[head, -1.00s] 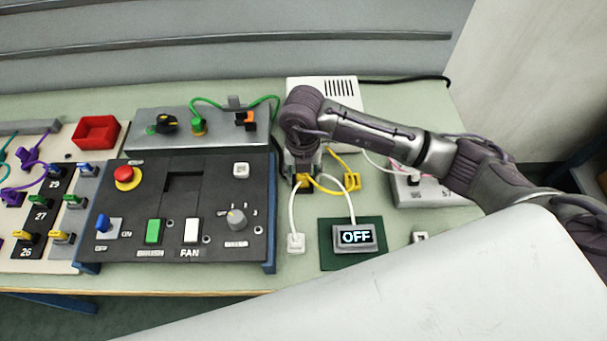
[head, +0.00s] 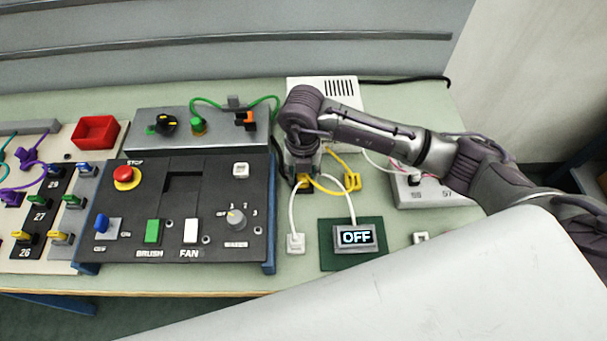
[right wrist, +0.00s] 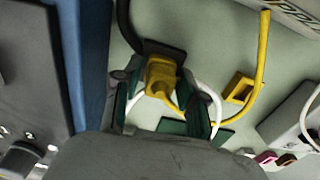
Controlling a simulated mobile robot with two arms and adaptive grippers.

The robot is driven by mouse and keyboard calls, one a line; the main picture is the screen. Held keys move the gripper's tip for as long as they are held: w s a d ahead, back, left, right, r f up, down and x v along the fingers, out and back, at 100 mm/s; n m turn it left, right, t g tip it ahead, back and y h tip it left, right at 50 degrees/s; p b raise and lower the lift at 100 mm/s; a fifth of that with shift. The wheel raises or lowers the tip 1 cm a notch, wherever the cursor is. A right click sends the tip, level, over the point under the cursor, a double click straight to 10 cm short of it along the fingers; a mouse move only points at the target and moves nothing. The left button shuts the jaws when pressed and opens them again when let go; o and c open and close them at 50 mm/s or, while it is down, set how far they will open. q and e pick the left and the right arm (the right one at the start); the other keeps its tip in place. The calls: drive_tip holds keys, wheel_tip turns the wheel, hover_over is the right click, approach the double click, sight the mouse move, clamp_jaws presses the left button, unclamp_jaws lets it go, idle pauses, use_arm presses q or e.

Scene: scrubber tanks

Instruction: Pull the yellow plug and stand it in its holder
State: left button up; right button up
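The yellow plug (right wrist: 161,78) sits in a dark socket (right wrist: 165,52) on the bench, its yellow cable curving off to the right. In the head view the plug (head: 304,180) shows just below my right gripper (head: 303,165). In the right wrist view the two fingers of my right gripper (right wrist: 162,105) stand apart on either side of the plug, with a visible gap to it. A yellow block with an opening (right wrist: 240,88), apparently the holder, stands to the right; it also shows in the head view (head: 352,181). My left gripper is out of view.
A black control panel (head: 150,220) with a blue side edge stands close on the left. A display reading OFF (head: 355,237) lies on a green mat (head: 340,263) in front. White cables run near the plug. A white box (head: 345,90) stands behind.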

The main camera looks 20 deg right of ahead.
clamp_jaws()
drive_tip(key=o, duration=1)
unclamp_jaws()
drive_tip(key=shift+c, duration=0.2)
wheel_tip(320, 180, up, 12)
